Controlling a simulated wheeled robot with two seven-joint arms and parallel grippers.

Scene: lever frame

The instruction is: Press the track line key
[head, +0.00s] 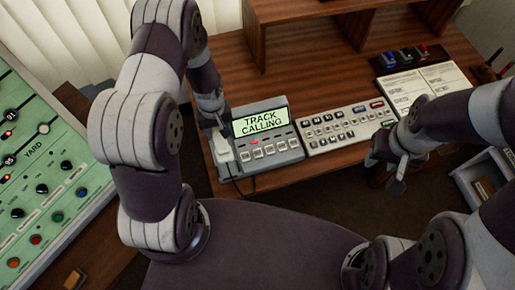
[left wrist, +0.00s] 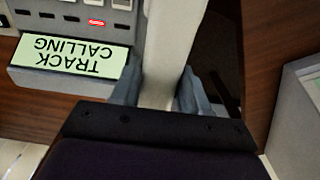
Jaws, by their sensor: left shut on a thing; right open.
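The grey phone console (head: 283,170) stands on the desk, its lit green display (head: 261,121) reading "TRACK CALLING"; the display is upside down in the left wrist view (left wrist: 70,55). Below the display is a row of pale keys (head: 269,150), and a red lamp (head: 254,142) glows above one of them. The lamp also shows in the left wrist view (left wrist: 97,22). My left gripper (head: 218,122) is shut on the white handset (head: 222,149) at the console's left side. I cannot tell whether the handset is clear of its cradle. My right gripper (head: 397,178) is open and empty, right of the console.
A keypad panel (head: 345,127) lies right of the console, with papers (head: 425,85) beyond it. A wooden shelf (head: 310,20) stands behind. A green yard panel (head: 40,165) is at the left. A dark cord (head: 236,184) hangs below the handset. An open grey box (head: 480,178) is at the right.

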